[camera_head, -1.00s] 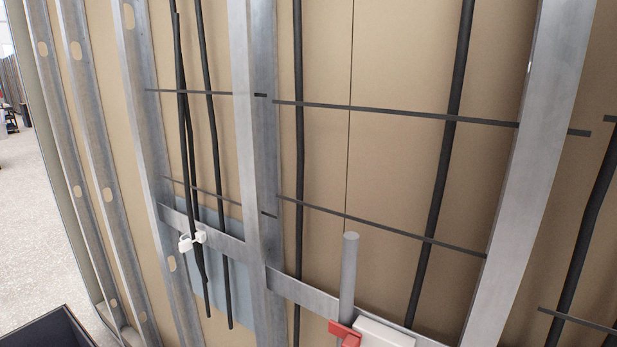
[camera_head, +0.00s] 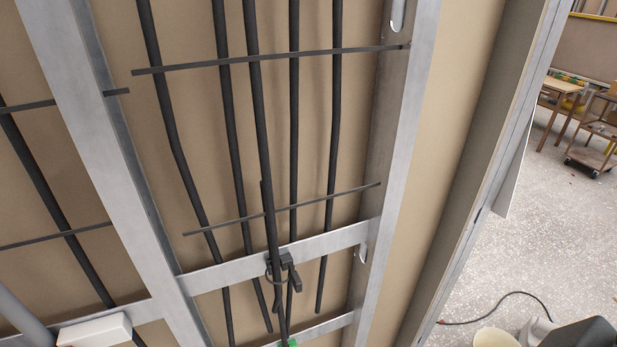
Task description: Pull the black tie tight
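A black tie (camera_head: 280,265) sits around one of the dark cables, in front of the lower metal crossbar. Its blocky head is at the right of the cable, and a short black piece (camera_head: 294,280) hangs beside it. A thin loop shows below the head; I cannot tell how tight it is. The dark cable (camera_head: 258,120) runs down through it. Neither of my grippers can be made out in the head view.
Metal studs (camera_head: 405,150) flank the bay. A white box (camera_head: 95,330) is at lower left, and a small green piece (camera_head: 291,342) at the bottom edge. Open speckled floor (camera_head: 530,240) lies right.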

